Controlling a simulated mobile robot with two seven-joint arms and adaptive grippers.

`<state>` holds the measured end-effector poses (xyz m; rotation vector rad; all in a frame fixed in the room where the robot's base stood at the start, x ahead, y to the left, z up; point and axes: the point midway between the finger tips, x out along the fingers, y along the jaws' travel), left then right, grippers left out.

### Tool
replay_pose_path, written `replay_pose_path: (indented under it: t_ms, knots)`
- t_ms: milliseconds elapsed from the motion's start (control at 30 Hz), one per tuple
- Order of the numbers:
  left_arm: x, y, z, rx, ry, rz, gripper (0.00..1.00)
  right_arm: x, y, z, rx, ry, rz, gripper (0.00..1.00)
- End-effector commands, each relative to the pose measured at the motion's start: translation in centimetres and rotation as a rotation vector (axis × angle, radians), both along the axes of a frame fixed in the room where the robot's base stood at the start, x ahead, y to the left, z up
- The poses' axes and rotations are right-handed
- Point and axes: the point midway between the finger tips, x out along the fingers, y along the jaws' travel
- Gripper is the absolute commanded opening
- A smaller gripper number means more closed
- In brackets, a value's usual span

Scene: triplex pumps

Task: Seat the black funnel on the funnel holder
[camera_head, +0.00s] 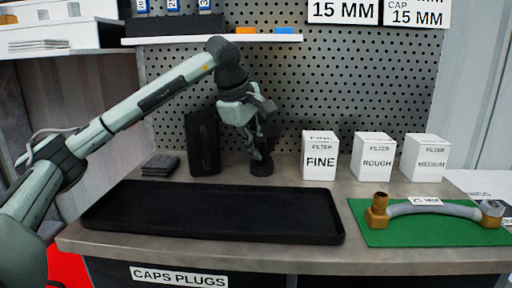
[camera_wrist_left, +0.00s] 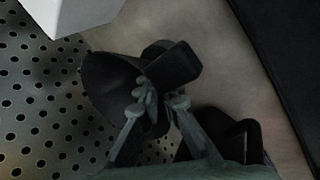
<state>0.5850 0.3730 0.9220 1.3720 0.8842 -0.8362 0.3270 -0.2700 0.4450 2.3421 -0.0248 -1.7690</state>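My left gripper (camera_head: 260,146) reaches down at the back of the table, close to the perforated wall. In the left wrist view its two fingers (camera_wrist_left: 162,100) are drawn close together on a black part. The black funnel (camera_wrist_left: 108,82) shows there as a flared dark shape against the fingertips, and the gripper appears shut on it. A black block-like piece (camera_wrist_left: 174,64) beside it looks like part of the funnel holder. In the head view a round black base (camera_head: 262,168) stands below the fingers. Dark parts overlap, so I cannot tell if funnel and holder touch. My right gripper is not in view.
A black container with a handle (camera_head: 203,145) stands left of the gripper. White filter boxes, the nearest marked FINE (camera_head: 320,157), stand to the right. A wide black tray (camera_head: 215,236) lies in front. A green mat (camera_head: 400,238) holds a pipe (camera_head: 435,209). A shelf (camera_head: 215,40) hangs above.

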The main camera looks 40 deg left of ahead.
Motion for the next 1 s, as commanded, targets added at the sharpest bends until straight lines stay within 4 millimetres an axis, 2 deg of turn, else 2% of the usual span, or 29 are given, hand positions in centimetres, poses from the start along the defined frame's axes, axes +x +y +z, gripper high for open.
replay_pose_path:
  t_ms: [100, 133, 300, 667, 767, 1000]
  knots:
    - [0.0, 0.0, -0.3, 0.000, -0.001, 0.000, 0.00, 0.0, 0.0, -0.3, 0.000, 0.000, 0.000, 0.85]
    - [0.0, 0.0, -0.2, 0.000, -0.001, 0.000, 0.08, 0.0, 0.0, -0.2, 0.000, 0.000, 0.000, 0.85]
    - [0.0, 0.0, -0.2, 0.000, -0.001, 0.000, 0.29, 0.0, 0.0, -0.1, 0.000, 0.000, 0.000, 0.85]
    - [-0.2, 0.0, 0.2, 0.000, -0.001, 0.000, 0.29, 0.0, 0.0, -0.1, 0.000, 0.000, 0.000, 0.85]
    - [-0.7, -0.1, 1.3, -0.001, -0.003, 0.000, 0.29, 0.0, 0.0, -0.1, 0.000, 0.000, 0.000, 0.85]
    - [-2.9, -0.2, 5.9, -0.001, -0.006, -0.002, 0.29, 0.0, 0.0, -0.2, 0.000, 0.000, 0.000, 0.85]
